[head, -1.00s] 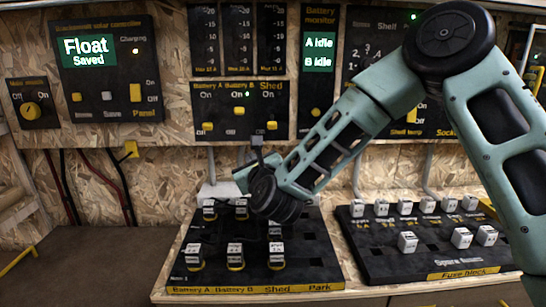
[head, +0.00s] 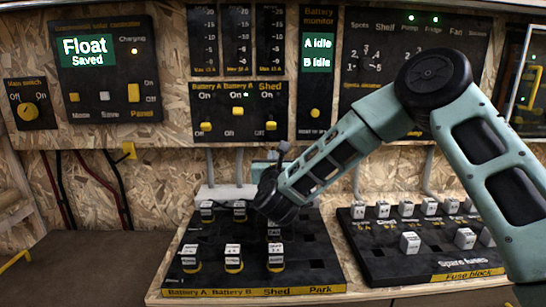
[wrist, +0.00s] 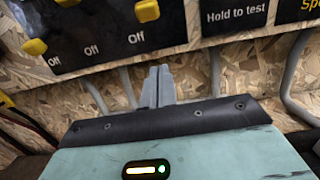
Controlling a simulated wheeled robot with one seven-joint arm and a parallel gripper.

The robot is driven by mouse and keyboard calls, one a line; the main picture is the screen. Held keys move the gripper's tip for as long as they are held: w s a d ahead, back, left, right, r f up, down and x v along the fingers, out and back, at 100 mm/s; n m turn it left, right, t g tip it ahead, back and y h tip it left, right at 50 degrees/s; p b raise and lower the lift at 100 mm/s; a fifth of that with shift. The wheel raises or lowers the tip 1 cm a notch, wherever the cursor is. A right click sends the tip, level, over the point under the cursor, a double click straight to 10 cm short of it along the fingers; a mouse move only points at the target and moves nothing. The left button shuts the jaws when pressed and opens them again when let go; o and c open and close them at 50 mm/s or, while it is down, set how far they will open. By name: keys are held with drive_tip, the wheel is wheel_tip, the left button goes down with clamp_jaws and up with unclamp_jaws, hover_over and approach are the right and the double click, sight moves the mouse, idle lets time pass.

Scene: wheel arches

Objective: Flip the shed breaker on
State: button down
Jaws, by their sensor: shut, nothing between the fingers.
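The shed breaker is the yellow toggle (head: 271,126) under the "Shed" label on the black battery breaker panel (head: 222,118). It sits low, at the Off end. In the wrist view it is the right-hand yellow toggle (wrist: 147,10), just above an "Off" label. The Battery A toggle (head: 206,127) is also low; the Battery B toggle (head: 238,111) is higher, with a green light near it. My gripper (head: 283,147) is below the panel near its lower right corner. In the wrist view its fingers (wrist: 158,85) are shut and empty, below and apart from the shed toggle.
Below my gripper, a sloping black board (head: 207,277) carries several white-topped plugs. A fuse block (head: 460,275) stands to its right. The main switch (head: 28,111) and solar controller (head: 102,70) are at the left. Conduits run down the chipboard wall under the panels.

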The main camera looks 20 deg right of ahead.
sight(271, 122)
drive_tip(key=x, duration=0.7)
drive_tip(key=shift+p, duration=0.3)
drive_tip(key=shift+s+a+r+p, duration=0.15)
drive_tip(key=shift+s+r, duration=0.3)
drive_tip(key=shift+r, duration=0.4)
drive_tip(key=shift+s+a+r+p, duration=0.15)
drive_tip(key=shift+s+r, duration=0.35)
drive_tip(key=shift+r, duration=0.35)
drive_tip(key=shift+r, duration=0.1)
drive_tip(key=shift+s+r+g+p, duration=0.2)
drive_tip(key=shift+g+p, duration=0.2)
drive_tip(key=shift+p, duration=0.15)
